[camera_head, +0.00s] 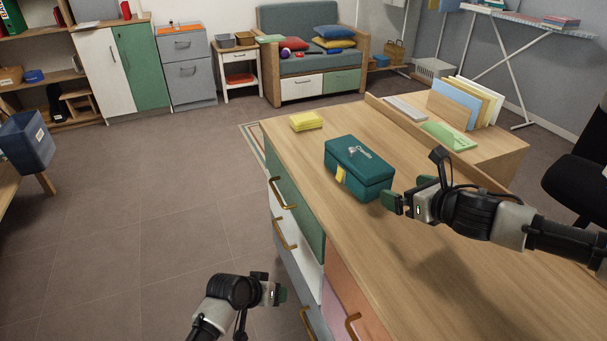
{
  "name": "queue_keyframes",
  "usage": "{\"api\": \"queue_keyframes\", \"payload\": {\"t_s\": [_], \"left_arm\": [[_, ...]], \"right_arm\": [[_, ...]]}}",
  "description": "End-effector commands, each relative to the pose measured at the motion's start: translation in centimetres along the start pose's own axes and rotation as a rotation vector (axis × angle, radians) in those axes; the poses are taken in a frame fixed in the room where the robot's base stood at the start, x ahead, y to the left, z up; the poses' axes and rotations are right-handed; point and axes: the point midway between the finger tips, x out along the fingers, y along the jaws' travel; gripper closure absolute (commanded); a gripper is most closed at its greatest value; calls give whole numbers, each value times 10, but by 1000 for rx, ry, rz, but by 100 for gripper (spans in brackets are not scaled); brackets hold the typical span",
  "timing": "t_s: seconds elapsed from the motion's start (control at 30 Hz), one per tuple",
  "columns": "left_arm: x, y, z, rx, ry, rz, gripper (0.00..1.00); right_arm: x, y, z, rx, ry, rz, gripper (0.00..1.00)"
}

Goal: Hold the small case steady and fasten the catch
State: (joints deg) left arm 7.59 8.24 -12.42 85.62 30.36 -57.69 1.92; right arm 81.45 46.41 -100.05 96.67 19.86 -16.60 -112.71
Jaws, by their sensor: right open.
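The small case (361,163) is a dark teal box on the wooden desk top, near the desk's left edge. Its lid looks down. A yellow catch (341,174) shows on its front left face; I cannot tell whether it is fastened. My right gripper (408,193) is open, just right of the case near its lower right corner; I cannot tell whether it touches the case. My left gripper (281,294) is low beside the drawers, off the desk's left side and well below the case. Its fingers are small and partly hidden, so its opening is unclear.
The desk (310,143) has drawers with brass handles sticking out on its left side. A yellow pad (306,121) lies behind the case. A low wooden ledge, a green sheet (448,136) and upright folders (453,106) stand at the back right. The front desk top is clear.

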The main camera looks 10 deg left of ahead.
Motion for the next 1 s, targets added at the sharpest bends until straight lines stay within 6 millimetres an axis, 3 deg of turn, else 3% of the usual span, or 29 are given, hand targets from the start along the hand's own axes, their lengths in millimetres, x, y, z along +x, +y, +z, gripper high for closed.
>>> {"api": "queue_keyframes", "payload": {"t_s": [0.03,0.1,0.4,0.7,1.0], "left_arm": [[-5,8,-34,-3,37,36,57],[-13,21,-72,-12,77,90,57],[-76,82,-224,-5,227,325,57],[-91,110,-254,681,330,314,57],[-98,115,-268,1019,388,285,57]], "right_arm": [[0,0,0,0,0,0,0],[0,0,0,0,0,0,0],[0,0,0,1,0,0,0],[0,0,0,1,0,0,0],[0,0,0,1,0,0,0]]}}
